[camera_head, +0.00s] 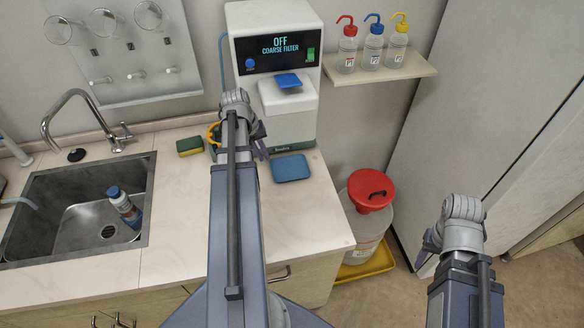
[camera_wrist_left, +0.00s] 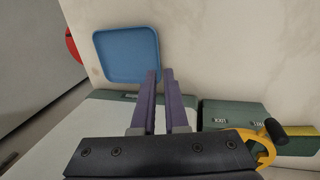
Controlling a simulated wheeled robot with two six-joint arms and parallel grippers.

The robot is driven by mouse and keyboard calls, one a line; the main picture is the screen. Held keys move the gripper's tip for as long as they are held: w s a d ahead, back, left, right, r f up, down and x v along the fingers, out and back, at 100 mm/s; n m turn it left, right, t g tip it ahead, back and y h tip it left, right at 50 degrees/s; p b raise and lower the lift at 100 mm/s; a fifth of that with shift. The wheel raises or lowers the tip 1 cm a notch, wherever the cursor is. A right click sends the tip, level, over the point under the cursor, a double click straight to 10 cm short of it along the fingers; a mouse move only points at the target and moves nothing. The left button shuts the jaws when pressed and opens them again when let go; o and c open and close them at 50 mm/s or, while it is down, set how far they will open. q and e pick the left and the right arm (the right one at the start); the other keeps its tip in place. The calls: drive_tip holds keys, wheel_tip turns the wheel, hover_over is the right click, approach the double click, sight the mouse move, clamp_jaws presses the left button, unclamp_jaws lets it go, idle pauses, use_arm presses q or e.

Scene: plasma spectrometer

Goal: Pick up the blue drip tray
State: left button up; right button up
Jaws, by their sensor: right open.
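The blue drip tray (camera_head: 291,168), a square with a raised rim, lies flat on the counter in front of the white machine. In the left wrist view the tray (camera_wrist_left: 127,54) is just beyond the fingers. My left gripper (camera_head: 263,148) is at the tray's left side in the head view. In the wrist view its purple fingertips (camera_wrist_left: 160,73) have a narrow gap and overlap the tray's near right corner. I cannot tell whether they touch or grip the rim. My right gripper (camera_head: 432,243) is open, off to the right, away from the counter.
The white machine (camera_head: 295,128) stands behind the tray, with a blue pad (camera_head: 288,81) on its front. A red-lidded container (camera_head: 371,190) stands on the floor to the right. The counter front (camera_head: 310,215) is clear.

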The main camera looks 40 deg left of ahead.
sight(271, 169)
use_arm(q)
drive_tip(key=b+x, duration=0.2)
drive_tip(key=shift+w+f, duration=0.15)
drive_tip(key=shift+f, duration=0.2)
drive_tip(key=b+x, duration=0.5)
drive_tip(key=shift+w+a, duration=0.2)
drive_tip(key=shift+w, duration=0.1)
clamp_jaws()
idle(1.1)
drive_tip(key=shift+r, duration=0.1)
